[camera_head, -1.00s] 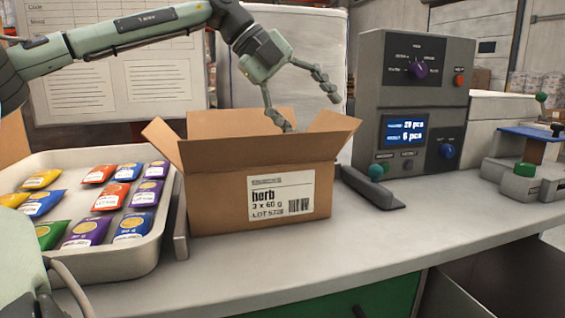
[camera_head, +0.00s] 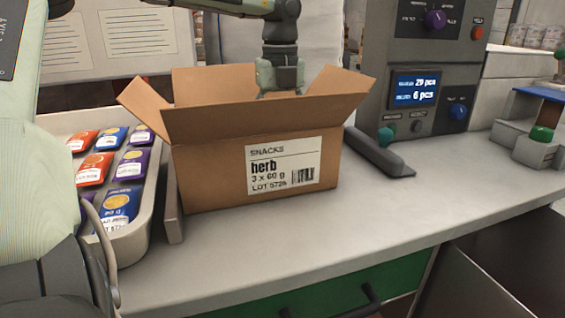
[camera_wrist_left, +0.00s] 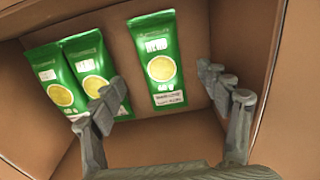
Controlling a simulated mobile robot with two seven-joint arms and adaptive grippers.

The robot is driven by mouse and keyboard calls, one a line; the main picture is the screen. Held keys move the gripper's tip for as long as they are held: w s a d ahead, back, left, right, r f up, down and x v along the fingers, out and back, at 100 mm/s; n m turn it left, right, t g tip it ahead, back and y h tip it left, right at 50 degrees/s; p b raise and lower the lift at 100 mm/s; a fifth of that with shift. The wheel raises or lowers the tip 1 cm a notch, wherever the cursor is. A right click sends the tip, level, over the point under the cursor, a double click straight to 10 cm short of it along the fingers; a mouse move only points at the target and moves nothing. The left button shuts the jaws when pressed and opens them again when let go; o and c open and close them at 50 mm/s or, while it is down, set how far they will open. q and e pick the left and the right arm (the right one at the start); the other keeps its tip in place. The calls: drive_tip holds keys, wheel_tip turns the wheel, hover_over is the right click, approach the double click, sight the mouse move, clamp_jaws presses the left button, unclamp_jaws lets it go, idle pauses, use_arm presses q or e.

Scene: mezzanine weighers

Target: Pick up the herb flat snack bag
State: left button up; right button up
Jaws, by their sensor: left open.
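The cardboard box labelled herb (camera_head: 225,180) stands open on the counter. In the left wrist view, three green herb snack bags with a yellow-green round picture lie inside it. One herb bag (camera_wrist_left: 158,60) lies alone in the middle. Two more, an outer left bag (camera_wrist_left: 55,80) and its neighbour (camera_wrist_left: 88,65), lie close together at the left. My left gripper (camera_head: 279,76) points down into the box, its fingers hidden by the front flap in the head view. In the left wrist view the gripper (camera_wrist_left: 168,92) is open and empty, its fingers spread on either side of the lone bag's lower end.
A tray (camera_head: 150,215) with snack bags of several colours stands left of the box. A grey weigher (camera_head: 420,60) with a lit display stands behind to the right. Box flaps stick out around my left gripper. The counter front right of the box is clear.

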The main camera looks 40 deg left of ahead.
use_arm(q)
wheel_tip(320, 180, down, 4)
drive_tip(key=shift+w+r, duration=0.1)
drive_tip(key=shift+r, duration=0.15)
drive_tip(key=c, duration=1.2)
use_arm(e)
drive_tip(key=shift+f, duration=0.35)
use_arm(q)
drive_tip(key=shift+r, duration=0.15)
drive_tip(key=shift+c, duration=0.2)
